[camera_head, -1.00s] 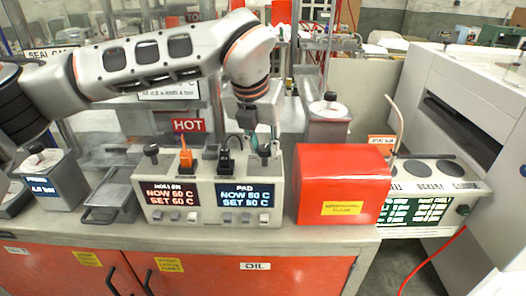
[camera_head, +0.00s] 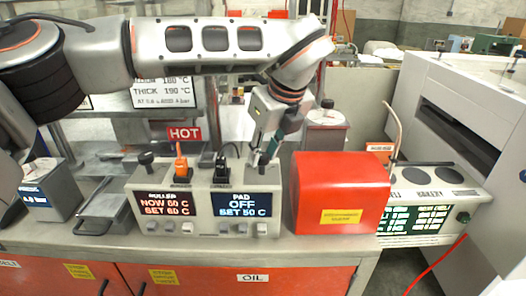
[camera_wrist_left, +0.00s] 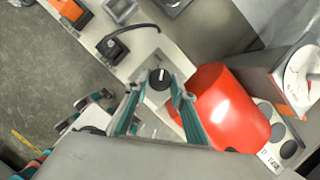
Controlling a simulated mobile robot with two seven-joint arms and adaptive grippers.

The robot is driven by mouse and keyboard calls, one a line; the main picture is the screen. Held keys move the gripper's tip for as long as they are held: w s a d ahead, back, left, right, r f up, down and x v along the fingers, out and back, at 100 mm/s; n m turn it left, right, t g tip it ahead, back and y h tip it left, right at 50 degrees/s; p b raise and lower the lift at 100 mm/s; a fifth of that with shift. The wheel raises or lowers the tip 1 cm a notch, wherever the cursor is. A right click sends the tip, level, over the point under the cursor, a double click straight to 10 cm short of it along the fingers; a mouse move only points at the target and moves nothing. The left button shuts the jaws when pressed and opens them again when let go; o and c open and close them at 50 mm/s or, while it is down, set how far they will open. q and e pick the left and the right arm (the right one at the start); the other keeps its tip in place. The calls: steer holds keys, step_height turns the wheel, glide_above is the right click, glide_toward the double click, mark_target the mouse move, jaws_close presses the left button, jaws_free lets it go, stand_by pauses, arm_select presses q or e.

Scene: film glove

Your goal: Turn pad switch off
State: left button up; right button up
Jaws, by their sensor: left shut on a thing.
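A pale control box (camera_head: 133,200) stands on the counter with a ROLLER display (camera_head: 165,203) and a PAD display (camera_head: 241,204). The PAD display reads OFF, SET 50 C; the ROLLER display reads NOW 60 C, SET 60 C. The pad switch is a black round knob with a white mark (camera_wrist_left: 160,79) on the box top. My left gripper (camera_head: 263,160) is at the box's right end, shut around the knob; its teal fingers (camera_wrist_left: 158,97) flank it in the wrist view. Teal parts at the wrist view's lower left may be my right gripper; its opening is unclear.
A red cover (camera_head: 342,190) stands close to the right of the box. A black plug (camera_head: 221,168) and an orange switch (camera_head: 182,170) rise from the box top. A metal tray (camera_head: 103,207) lies to the left. A HOT sign (camera_head: 185,134) is behind.

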arm_select(q)
steer(key=shift+w+r+n+y, duration=0.1)
steer(key=shift+n+y, duration=0.2)
steer(key=shift+n, duration=0.8)
steer(key=shift+g, duration=0.3)
steer(key=o, duration=1.1)
steer(key=shift+d, duration=0.1)
steer(key=v, duration=0.7)
steer(key=shift+r, duration=0.2)
steer(key=shift+f, duration=0.1)
